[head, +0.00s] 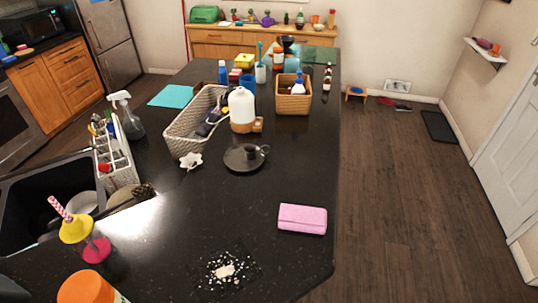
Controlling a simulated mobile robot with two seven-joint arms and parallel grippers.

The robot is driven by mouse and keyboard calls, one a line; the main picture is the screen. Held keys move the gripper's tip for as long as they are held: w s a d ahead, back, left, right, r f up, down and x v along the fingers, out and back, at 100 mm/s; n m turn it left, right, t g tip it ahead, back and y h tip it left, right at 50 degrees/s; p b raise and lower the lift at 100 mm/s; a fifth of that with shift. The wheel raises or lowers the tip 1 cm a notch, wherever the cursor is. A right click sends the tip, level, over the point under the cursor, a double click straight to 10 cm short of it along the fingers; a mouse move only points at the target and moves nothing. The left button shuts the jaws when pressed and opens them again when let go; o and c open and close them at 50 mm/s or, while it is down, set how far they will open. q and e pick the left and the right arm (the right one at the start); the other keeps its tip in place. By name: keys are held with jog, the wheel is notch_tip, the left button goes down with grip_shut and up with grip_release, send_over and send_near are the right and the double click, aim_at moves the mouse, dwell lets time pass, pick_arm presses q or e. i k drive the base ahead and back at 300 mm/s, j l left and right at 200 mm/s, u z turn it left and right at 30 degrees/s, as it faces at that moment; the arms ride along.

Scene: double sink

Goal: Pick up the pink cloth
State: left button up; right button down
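The pink cloth (302,219) lies folded into a small flat block on the black countertop (200,205). It is near the counter's right edge, in the lower middle of the head view. Nothing covers it and nothing touches it from above. Neither of my grippers shows in the head view.
White crumbs (224,271) lie in front of the cloth. A dark candle holder (246,157), a white bottle (241,108) and a wicker basket (188,133) stand behind it. The sink (48,205) is at the left. Wooden floor (410,210) lies open to the right.

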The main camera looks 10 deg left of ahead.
aim_at(291, 217)
jog(key=i+l+u, duration=0.25)
jog(key=u, duration=0.2)
jog(key=i+l+u, duration=0.2)
jog(key=l+u, duration=0.25)
jog(key=i+l+u, duration=0.1)
jog(key=l+u, duration=1.25)
jog(key=i+j, duration=0.05)
